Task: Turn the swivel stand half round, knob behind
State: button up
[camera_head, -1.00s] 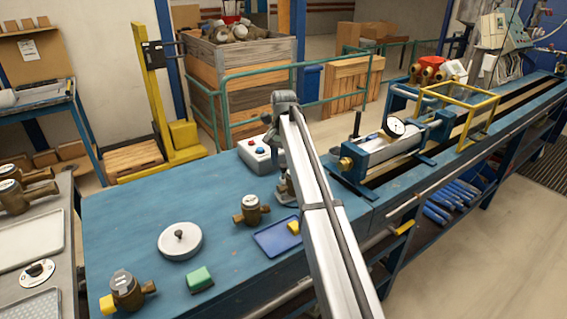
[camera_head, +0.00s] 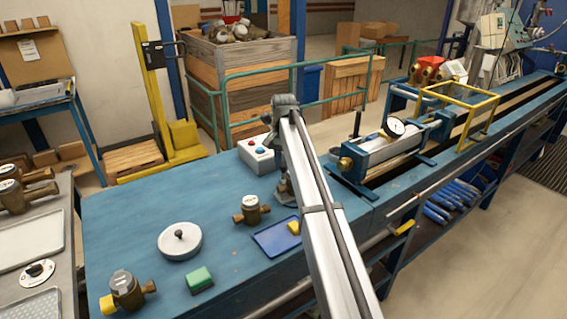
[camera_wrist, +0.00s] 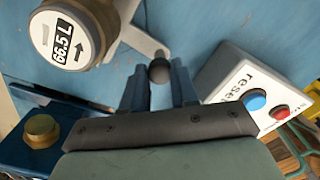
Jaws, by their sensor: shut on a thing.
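In the wrist view, the swivel stand shows as a grey arm (camera_wrist: 143,40) with a dark round knob (camera_wrist: 159,68) at its end. A brass water meter (camera_wrist: 75,35) reading 66.5 L, with an arrow on its face, sits at the stand. My gripper (camera_wrist: 159,76) is shut on the knob, one finger on each side. In the head view, my arm hides most of the stand and the meter.
A control box (camera_wrist: 258,98) with blue and red buttons stands close beside my right finger. A rig with a brass fitting (camera_wrist: 40,130) lies left. The bench also carries a small meter (camera_head: 251,210), blue tray (camera_head: 268,243), round lidded disc (camera_head: 180,250) and green block (camera_head: 200,280).

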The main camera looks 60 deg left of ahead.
jog(key=shift+s, duration=0.1)
grip_shut()
jog(key=shift+s+n, duration=0.75)
jog(key=shift+n, duration=0.35)
jog(key=o, duration=0.9)
grip_release()
jog(key=shift+o, duration=0.2)
notch_tip(320, 180, up, 14)
jog(key=shift+f, duration=0.15)
